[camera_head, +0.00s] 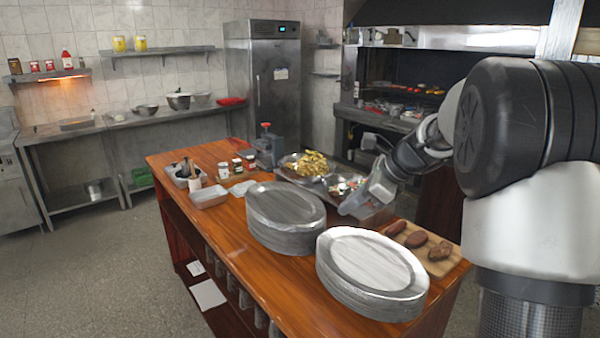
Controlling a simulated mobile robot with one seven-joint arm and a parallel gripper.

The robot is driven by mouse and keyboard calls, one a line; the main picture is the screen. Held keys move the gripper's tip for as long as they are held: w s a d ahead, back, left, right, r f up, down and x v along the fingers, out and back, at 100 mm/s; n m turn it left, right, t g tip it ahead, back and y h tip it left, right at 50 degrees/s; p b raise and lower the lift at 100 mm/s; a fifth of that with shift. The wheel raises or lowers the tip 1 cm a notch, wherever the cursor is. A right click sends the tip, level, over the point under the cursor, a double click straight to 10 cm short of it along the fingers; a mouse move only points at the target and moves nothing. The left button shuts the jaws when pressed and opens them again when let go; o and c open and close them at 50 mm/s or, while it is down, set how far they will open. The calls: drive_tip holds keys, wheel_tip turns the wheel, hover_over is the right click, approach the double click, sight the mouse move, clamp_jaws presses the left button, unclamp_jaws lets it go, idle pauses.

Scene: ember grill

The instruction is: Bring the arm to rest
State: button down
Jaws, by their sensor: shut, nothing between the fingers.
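My gripper (350,206) hangs at the end of my bent arm over the wooden counter (232,255). It is shut and empty, with its tip pointing down and to the left. It is just right of the left stack of oval metal plates (285,213) and beyond the right stack (371,268). I cannot tell whether its tip touches anything. Part of a metal tray (372,216) shows behind and below it.
A wooden board (447,264) with several brown pieces lies at the counter's right end. A tray of yellow food (309,166), small jars (237,167) and a clear container (209,197) stand farther back. The grey floor (100,270) is open on the left.

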drive_tip(key=s+a+r+n+h+p, duration=0.1)
drive_tip(key=s+a+r+n, duration=0.15)
drive_tip(key=s, duration=0.25)
drive_tip(key=s+a+r+n, duration=0.1)
drive_tip(key=s+r+n, duration=0.2)
drive_tip(key=s+n, duration=0.15)
drive_tip(key=s+n+h+p, duration=0.3)
drive_tip(key=s+n, duration=1.2)
drive_tip(key=s, duration=0.8)
drive_tip(key=shift+s+d+r+n+h, duration=0.25)
drive_tip(key=shift+r+n+h, duration=0.1)
drive_tip(key=shift+h, duration=0.55)
